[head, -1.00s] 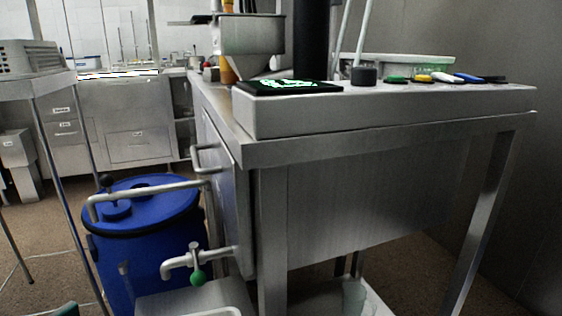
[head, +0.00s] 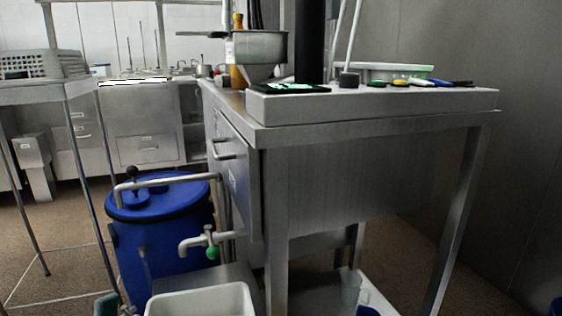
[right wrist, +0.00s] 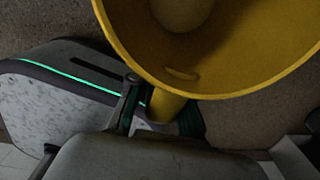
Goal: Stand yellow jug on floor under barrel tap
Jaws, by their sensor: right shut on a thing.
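The yellow jug (right wrist: 225,65) fills the top of the right wrist view, its wide mouth toward the camera. My right gripper (right wrist: 162,108) is shut on its handle, with a finger on each side. Neither the jug nor my right gripper shows in the head view. The blue barrel (head: 160,235) stands on the floor at the left of the head view, its lid on. A pale pipe tap with a green knob (head: 211,252) sticks out in front of it, beside the steel table; I cannot tell whether it belongs to the barrel.
A steel table (head: 350,185) with a drawer takes up the middle. A white open tub (head: 200,299) stands low below the tap. A wire-legged stand (head: 80,180) is at the left. Open brown floor (head: 60,265) lies left of the barrel.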

